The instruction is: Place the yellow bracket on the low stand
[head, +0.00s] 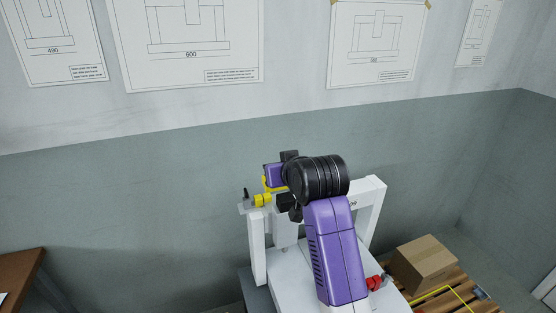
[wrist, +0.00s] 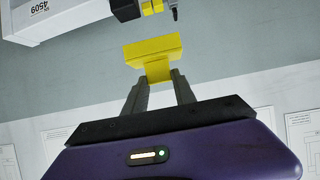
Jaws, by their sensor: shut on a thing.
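In the wrist view the yellow bracket (wrist: 153,50) is held between the fingertips of my gripper (wrist: 159,76), which is shut on its narrow lower part. Its wider part sticks out beyond the fingers, slightly tilted in the picture. In the head view my black wrist and purple arm cover most of the gripper. A little yellow shows beside the small purple part there, close to the gantry's left post, but I cannot tell its outline. I cannot make out the low stand for certain in either view.
A white gantry (head: 371,205) stands around and behind my arm. A yellow and black tool with a dark tip (head: 262,200) is at its left end, close to my gripper. A cardboard box (head: 424,262) sits on a pallet at right. A brown table (head: 18,268) is at left.

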